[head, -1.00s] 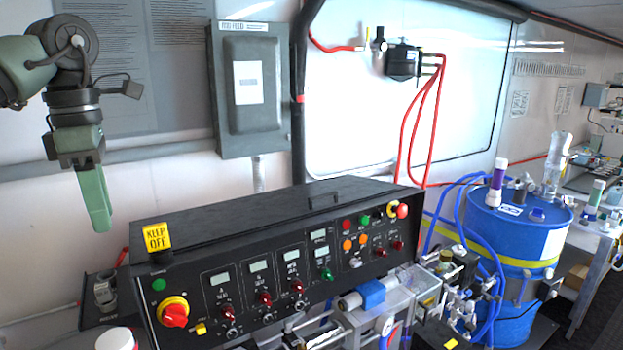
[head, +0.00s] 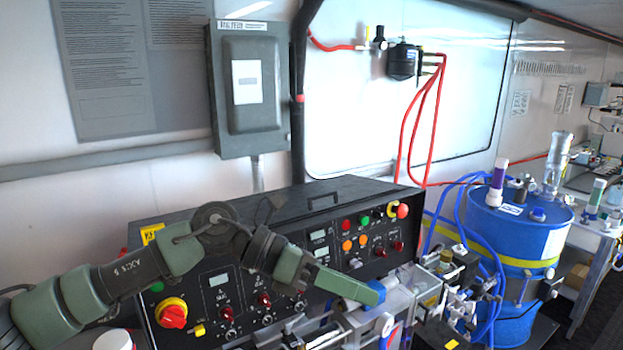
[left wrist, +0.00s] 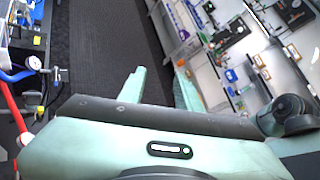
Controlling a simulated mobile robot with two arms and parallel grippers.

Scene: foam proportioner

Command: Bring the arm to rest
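My left arm reaches in from the lower left of the head view, across the front of the black control panel (head: 190,232). My left gripper (head: 372,293) points to the right, over the panel's lower right area. In the head view its fingers overlap one another. In the left wrist view the two green fingers (left wrist: 160,78) stand apart with dark floor showing between them, so it is open and empty. The arm hides part of the panel's meters and knobs. My right gripper is not in view.
A blue drum (head: 510,265) with blue hoses stands at the right. Metal fittings and valves (head: 450,275) sit between it and the panel. A grey box (head: 248,90) hangs on the wall. A pressure gauge (left wrist: 33,64) shows in the left wrist view.

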